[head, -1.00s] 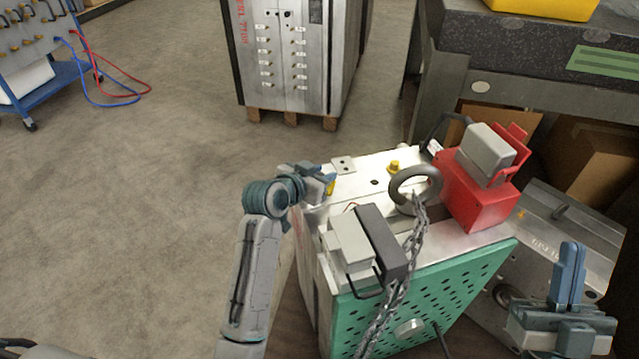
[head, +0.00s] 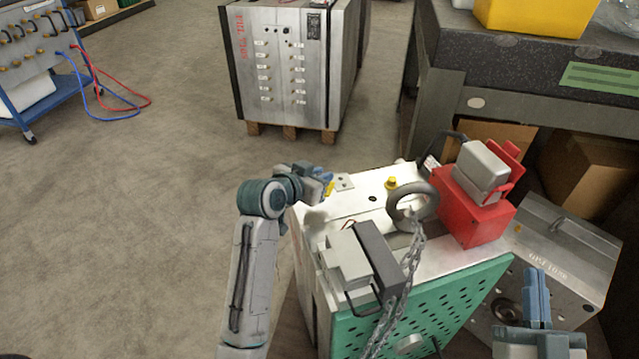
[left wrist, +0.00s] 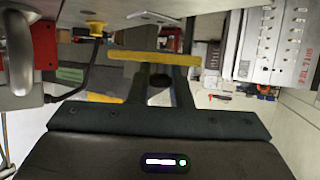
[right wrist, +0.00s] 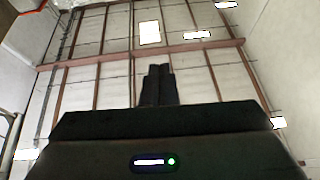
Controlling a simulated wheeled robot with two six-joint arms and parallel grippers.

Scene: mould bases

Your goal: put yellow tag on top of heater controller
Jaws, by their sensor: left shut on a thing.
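My left gripper (head: 323,178) is shut on the yellow tag (left wrist: 155,57), which lies crosswise at its fingertips in the left wrist view. Only a small yellow edge of the tag (head: 330,188) shows in the head view. The gripper is at the far left edge of the white-topped mould base (head: 345,205). I cannot tell for sure which thing is the heater controller: a red box (head: 470,217) with a grey block stands at the right, and a grey block with a dark box (head: 355,258) sits at the front left. My right gripper (head: 537,295) is shut and empty, right of the base.
An eyebolt ring (head: 410,207) with a hanging chain (head: 405,290) stands between the two boxes. A small yellow knob (head: 391,183) and a metal plate (head: 345,182) are near the back edge. A dark workbench (head: 510,50) is at the right. Open floor lies left.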

